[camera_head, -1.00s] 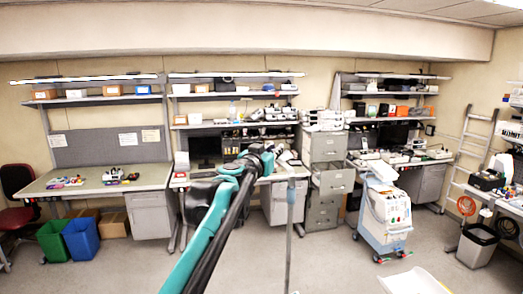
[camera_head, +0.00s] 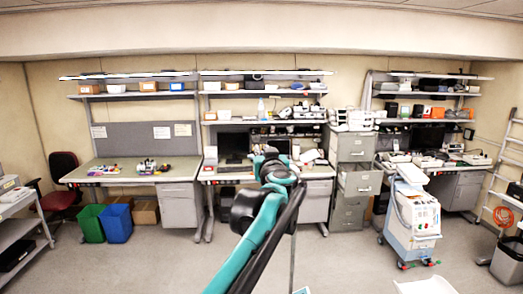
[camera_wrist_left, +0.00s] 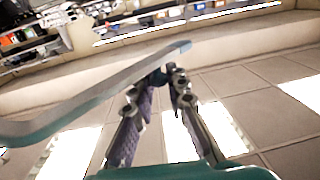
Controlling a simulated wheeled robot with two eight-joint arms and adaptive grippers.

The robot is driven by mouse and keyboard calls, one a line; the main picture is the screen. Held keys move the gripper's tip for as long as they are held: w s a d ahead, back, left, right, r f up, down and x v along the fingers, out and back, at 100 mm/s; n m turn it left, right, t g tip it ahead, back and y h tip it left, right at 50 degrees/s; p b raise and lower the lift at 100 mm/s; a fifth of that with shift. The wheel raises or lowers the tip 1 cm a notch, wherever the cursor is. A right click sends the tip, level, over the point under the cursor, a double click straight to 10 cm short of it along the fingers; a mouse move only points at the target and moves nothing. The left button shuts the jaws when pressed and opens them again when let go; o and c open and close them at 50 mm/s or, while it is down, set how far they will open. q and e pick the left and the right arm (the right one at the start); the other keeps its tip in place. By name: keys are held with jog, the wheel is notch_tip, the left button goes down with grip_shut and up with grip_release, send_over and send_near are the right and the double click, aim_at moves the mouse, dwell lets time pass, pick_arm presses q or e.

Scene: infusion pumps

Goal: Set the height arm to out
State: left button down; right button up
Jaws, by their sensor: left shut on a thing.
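My left gripper (camera_wrist_left: 165,78) shows in the left wrist view, its two fingers drawn together at the tips on a small dark part under a long grey bar. I take this bar to be the height arm (camera_wrist_left: 110,84); it runs from the lower left to the upper middle. The bar's far end sticks out free past the fingertips. In the head view my left arm (camera_head: 262,225) rises from the bottom middle and hides its own fingertips. A thin grey pole (camera_head: 293,255) stands just right of it, its upper part hidden. My right gripper is not in view.
A blue and white wheeled machine (camera_head: 412,222) stands on the right, near a filing cabinet (camera_head: 357,180). Workbenches line the back wall. Green (camera_head: 89,224) and blue (camera_head: 116,223) bins stand on the left. A grey cart (camera_head: 22,235) is at the left edge. Open floor lies between.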

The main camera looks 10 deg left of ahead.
pick_arm(q)
jog(key=s+a+n+g+y+p, duration=0.1)
jog(key=s+n+g+y, duration=0.4)
jog(key=y, duration=0.3)
jog(key=shift+s+a+n, duration=0.25)
jog(key=shift+s+n, duration=0.35)
jog(key=shift+n, duration=0.1)
jog(key=c, duration=1.7)
grip_release()
jog(key=shift+o, duration=1)
jog(key=shift+a, duration=0.15)
jog(key=v, duration=1.2)
